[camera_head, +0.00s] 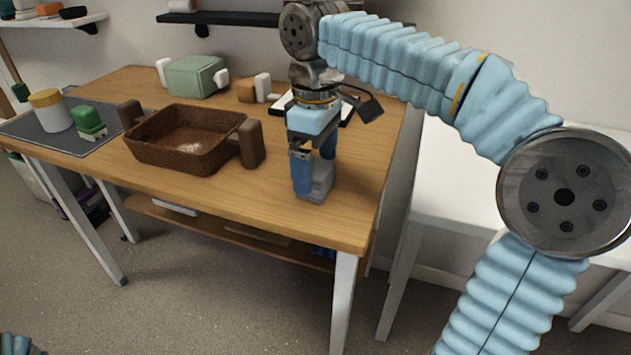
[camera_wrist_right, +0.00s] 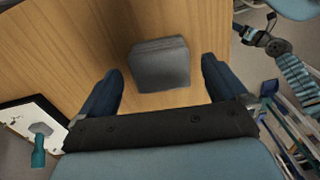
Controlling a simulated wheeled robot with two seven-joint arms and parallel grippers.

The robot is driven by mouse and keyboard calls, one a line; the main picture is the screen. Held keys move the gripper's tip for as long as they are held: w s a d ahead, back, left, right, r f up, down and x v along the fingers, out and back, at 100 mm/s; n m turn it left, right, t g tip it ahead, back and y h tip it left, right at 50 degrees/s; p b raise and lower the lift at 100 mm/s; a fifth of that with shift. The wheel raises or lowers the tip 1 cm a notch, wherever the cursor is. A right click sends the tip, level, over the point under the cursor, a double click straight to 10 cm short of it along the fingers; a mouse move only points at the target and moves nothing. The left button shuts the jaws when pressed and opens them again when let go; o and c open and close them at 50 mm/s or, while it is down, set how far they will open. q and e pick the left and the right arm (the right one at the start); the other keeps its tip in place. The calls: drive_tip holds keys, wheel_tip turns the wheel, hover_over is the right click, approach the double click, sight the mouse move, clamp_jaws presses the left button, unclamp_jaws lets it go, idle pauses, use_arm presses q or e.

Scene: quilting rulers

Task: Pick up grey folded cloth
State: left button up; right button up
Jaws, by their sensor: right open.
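The grey folded cloth (camera_wrist_right: 160,65) lies on the wooden table, a small squarish stack in the right wrist view. In the head view a part of it (camera_head: 321,183) shows at the table's right front, partly hidden by my right gripper. My right gripper (camera_head: 314,174) points down over the cloth with its dark blue fingers open. In the right wrist view the fingers (camera_wrist_right: 161,72) stand apart on either side of the cloth's near end, with gaps to both sides. Whether the fingertips touch the table is unclear.
A brown woven basket (camera_head: 180,140) with dark handles stands left of the gripper. Behind are a green container (camera_head: 196,77), an orange-brown block (camera_head: 246,91) and a white-and-black flat item (camera_wrist_right: 30,125). A dark mat (camera_head: 30,132) holds a jar (camera_head: 50,112) and a green item (camera_head: 88,119).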

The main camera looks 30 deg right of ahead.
wheel_tip(320, 180, down, 3)
drive_tip(key=shift+r, duration=0.1)
drive_tip(key=c, duration=1.1)
drive_tip(key=shift+o, duration=0.2)
drive_tip(key=shift+r, duration=0.1)
drive_tip(key=shift+r, duration=0.1)
drive_tip(key=shift+r, duration=0.3)
drive_tip(key=r, duration=0.3)
drive_tip(key=shift+a+p, duration=0.2)
drive_tip(key=shift+p, duration=0.1)
drive_tip(key=s+a+r+p, duration=0.2)
drive_tip(key=a+r, duration=0.7)
drive_tip(key=a, duration=0.4)
drive_tip(key=shift+s+a, duration=0.2)
drive_tip(key=shift+s, duration=0.15)
